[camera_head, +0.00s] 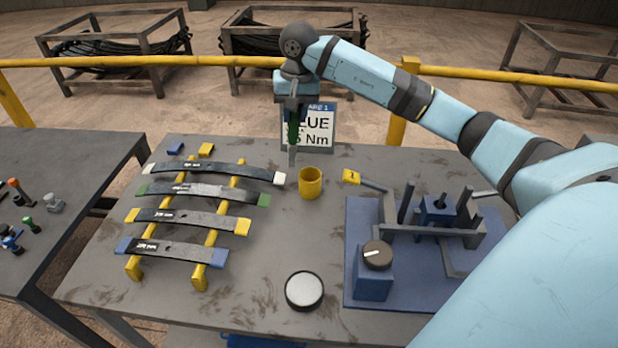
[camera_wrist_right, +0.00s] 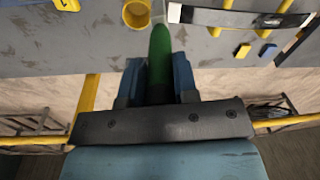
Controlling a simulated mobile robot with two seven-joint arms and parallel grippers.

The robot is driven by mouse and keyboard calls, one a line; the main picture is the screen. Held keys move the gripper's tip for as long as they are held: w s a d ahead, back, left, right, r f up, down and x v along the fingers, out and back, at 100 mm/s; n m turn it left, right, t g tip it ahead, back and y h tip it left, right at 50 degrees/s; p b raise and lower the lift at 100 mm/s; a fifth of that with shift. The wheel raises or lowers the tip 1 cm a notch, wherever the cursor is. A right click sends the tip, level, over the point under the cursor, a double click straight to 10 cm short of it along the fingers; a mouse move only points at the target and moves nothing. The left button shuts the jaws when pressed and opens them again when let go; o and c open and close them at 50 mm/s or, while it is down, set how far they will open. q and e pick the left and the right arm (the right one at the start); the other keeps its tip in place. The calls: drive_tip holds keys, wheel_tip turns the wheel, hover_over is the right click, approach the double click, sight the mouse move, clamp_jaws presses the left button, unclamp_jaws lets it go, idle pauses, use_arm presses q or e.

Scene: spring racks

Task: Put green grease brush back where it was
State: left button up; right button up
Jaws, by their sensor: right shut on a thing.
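My right gripper (camera_head: 293,104) is shut on the green grease brush (camera_head: 293,132) above the far part of the table. The brush hangs upright with its grey end down. In the head view that end shows just left of and behind the rim of the yellow cup (camera_head: 310,184), outside its opening. In the right wrist view, the green handle (camera_wrist_right: 160,55) sits between the blue fingers (camera_wrist_right: 158,82), and the cup (camera_wrist_right: 136,13) is beside the brush's far end. The cup looks empty, though its bottom is hidden. My left gripper is not in view.
Several dark leaf springs lie across a yellow rack (camera_head: 205,255) left of the cup. A yellow-tagged tool (camera_head: 352,177) lies right of it. A blue fixture (camera_head: 375,285) fills the right side. A round tin (camera_head: 304,290) stands in front. A sign (camera_head: 320,135) stands behind the brush.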

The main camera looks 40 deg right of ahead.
drive_tip(key=w+d+r+m, duration=0.1)
drive_tip(key=d+r+m, duration=0.1)
drive_tip(key=d+r, duration=0.3)
wheel_tip(320, 180, down, 20)
drive_tip(key=p, duration=0.2)
drive_tip(key=shift+w+d+r+g+p, duration=0.2)
drive_tip(key=shift+d+g+p, duration=0.1)
drive_tip(key=shift+d+g, duration=0.15)
drive_tip(key=shift+f, duration=0.2)
drive_tip(key=o, duration=0.9)
drive_tip(key=shift+r, duration=0.15)
